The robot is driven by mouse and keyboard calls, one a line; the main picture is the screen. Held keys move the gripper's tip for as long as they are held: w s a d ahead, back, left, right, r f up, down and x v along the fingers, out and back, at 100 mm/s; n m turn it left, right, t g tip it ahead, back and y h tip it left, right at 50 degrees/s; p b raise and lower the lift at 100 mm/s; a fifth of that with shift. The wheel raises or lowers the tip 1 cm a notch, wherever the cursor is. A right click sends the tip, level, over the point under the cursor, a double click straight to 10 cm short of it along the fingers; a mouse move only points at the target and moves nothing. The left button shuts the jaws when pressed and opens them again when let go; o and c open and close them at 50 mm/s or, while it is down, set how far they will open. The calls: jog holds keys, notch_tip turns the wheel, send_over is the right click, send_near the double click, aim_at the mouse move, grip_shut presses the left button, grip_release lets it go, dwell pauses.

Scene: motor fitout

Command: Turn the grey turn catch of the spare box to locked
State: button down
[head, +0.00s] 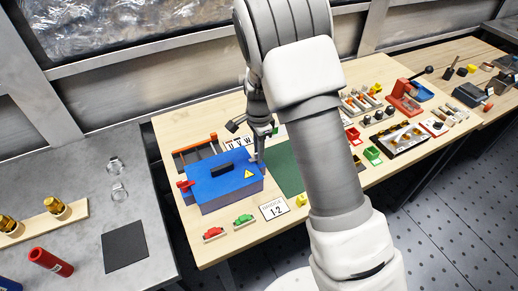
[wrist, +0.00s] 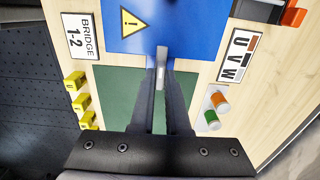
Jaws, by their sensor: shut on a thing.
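The blue spare box (head: 222,184) stands on the wooden bench with its lid down. It has a black handle (head: 222,169) on top and a yellow warning triangle. Its grey turn catch (wrist: 161,57) sits at the box edge in the wrist view, seen nearly edge-on; the head view does not show its angle clearly. My gripper (wrist: 162,77) is at that edge, its two fingers shut on the grey catch. In the head view my gripper (head: 257,153) is at the box's right end. A red part (head: 185,185) sits at the box's left end.
A green mat (head: 286,167) lies right of the box. A "BRIDGE 1-2" card (head: 274,208), yellow pieces (wrist: 82,101), red and green parts (head: 243,221) and a "UVW" card (wrist: 238,55) lie around it. The right half of the bench is crowded.

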jog(key=c, duration=0.9)
grip_release()
jog(key=shift+r, duration=0.15)
notch_tip(320, 180, up, 17)
jog(key=shift+r, duration=0.1)
